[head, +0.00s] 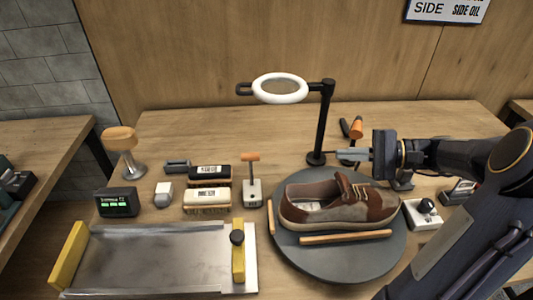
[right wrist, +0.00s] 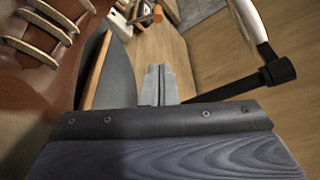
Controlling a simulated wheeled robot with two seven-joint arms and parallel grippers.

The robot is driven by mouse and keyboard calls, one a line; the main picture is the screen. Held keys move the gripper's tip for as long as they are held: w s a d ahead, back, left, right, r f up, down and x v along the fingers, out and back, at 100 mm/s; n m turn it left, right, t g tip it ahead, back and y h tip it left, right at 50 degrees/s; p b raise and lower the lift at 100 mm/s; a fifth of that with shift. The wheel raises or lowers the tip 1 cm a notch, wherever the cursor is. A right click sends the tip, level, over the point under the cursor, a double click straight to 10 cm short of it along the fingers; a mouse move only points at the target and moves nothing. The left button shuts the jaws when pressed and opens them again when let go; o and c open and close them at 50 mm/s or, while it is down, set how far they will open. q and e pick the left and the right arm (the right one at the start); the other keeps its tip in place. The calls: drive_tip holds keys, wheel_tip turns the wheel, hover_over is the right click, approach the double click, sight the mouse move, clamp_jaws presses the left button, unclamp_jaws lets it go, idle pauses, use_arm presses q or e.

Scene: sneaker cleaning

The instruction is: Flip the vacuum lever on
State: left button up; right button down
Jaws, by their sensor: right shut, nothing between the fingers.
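A small lever (head: 251,174) with an orange grip and pale base stands upright left of the turntable; I take it for the vacuum lever, though no label is readable. An orange grip (right wrist: 158,13) shows small at the top of the right wrist view, probably the same lever. My right gripper (head: 345,154) is shut and empty, above the back of the turntable beside the lamp post, its fingers pointing left. It is well apart from the lever. Its closed fingers (right wrist: 158,85) show in the right wrist view. My left gripper is not in view.
A brown shoe (head: 335,205) sits on the dark turntable (head: 345,262). The ring lamp (head: 280,88) on its black post (head: 323,125) stands near my right gripper. Another orange-and-black tool (head: 356,128) lies behind it. Brushes (head: 206,197) and a metal tray (head: 150,258) are left.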

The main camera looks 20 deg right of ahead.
sight(262, 158)
drive_tip(key=x, duration=2)
drive_tip(key=shift+r, duration=0.1)
drive_tip(key=b, duration=0.3)
drive_tip(key=shift+s+f+n, duration=0.25)
drive_tip(key=shift+s+n, duration=0.05)
drive_tip(key=shift+n, duration=0.1)
drive_tip(key=shift+s+a+r+t+b, duration=0.15)
drive_tip(key=shift+s+r+b, duration=0.25)
drive_tip(key=shift+s, duration=0.15)
drive_tip(key=shift+s+a+r+t+b, duration=0.15)
drive_tip(key=shift+s+a+r+b, duration=0.05)
drive_tip(key=shift+s+r+b, duration=0.25)
